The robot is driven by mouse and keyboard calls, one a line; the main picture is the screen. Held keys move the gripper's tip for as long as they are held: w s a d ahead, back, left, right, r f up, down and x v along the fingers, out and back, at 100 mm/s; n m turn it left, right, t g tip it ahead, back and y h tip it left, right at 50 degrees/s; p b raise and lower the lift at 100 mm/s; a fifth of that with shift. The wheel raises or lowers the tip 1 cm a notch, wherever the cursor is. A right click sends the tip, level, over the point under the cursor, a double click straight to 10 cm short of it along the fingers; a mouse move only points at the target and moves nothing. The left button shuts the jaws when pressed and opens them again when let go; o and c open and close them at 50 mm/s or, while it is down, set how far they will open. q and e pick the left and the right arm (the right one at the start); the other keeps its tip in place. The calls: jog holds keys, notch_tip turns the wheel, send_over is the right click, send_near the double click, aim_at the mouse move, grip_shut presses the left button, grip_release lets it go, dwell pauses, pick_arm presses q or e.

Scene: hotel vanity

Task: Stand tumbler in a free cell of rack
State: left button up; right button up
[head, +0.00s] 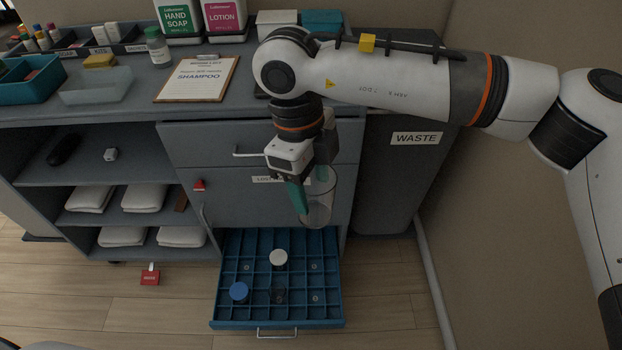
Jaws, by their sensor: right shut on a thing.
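My right gripper (309,187) has green-tipped fingers and is shut on a clear glass tumbler (318,209). The tumbler hangs in the air, slightly tilted, in front of the drawer fronts and above the back right of the rack. The rack (225,275) is a blue grid of square cells in the open bottom drawer. A white-capped item (278,260), a blue-capped item (239,292) and a dark, see-through item (279,294) stand in cells. Several other cells look empty, some with small round marks on their floors. My left gripper is not in view.
The open drawer's handle (277,333) juts out over the wooden floor. A grey waste bin (385,190) and the wall stand at the right. Shelves with folded towels (140,199) are at the left. A clipboard (196,79) and bottles stand on the counter.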

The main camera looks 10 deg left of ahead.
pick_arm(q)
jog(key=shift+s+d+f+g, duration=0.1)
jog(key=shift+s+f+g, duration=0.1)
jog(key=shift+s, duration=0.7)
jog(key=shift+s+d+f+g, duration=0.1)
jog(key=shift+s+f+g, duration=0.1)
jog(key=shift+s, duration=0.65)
